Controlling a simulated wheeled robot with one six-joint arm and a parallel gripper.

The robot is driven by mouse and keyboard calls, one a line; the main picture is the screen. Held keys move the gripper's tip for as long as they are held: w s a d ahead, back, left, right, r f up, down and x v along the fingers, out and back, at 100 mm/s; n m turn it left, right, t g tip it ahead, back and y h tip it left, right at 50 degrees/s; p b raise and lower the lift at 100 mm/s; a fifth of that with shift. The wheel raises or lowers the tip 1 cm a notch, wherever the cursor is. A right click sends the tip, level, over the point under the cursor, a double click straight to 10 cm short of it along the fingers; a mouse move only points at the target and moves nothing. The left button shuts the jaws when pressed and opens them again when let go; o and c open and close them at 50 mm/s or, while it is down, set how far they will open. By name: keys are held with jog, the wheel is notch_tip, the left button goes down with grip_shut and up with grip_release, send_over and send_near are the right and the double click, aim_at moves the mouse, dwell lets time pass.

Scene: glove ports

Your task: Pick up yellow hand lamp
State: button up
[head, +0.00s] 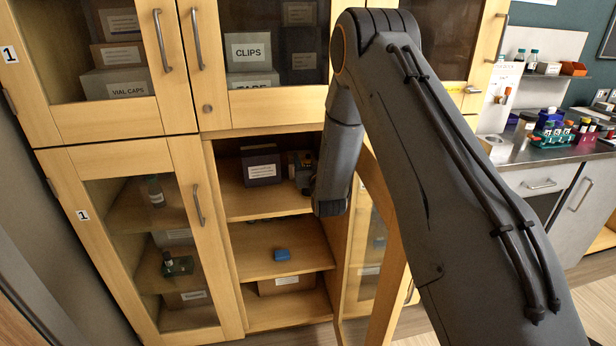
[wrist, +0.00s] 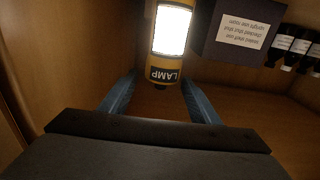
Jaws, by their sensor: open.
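My gripper (wrist: 160,88) is open, with one blue finger on each side of the lamp's near end. The fingers look apart from the lamp, though the gap on the right is small. In the head view my arm reaches into the open cupboard (head: 268,204) at the upper shelf, and my wrist largely hides the lamp there.
A dark labelled box (head: 262,168) stands left of my wrist on that shelf; it also shows in the wrist view (wrist: 205,45). Several dark bottles (wrist: 290,45) stand beyond it. A blue object (head: 282,255) lies on the shelf below. The open cupboard door (head: 383,265) stands close beside my arm.

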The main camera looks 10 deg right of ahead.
jog(key=shift+w, duration=0.5)
grip_shut()
jog(key=shift+r, duration=0.1)
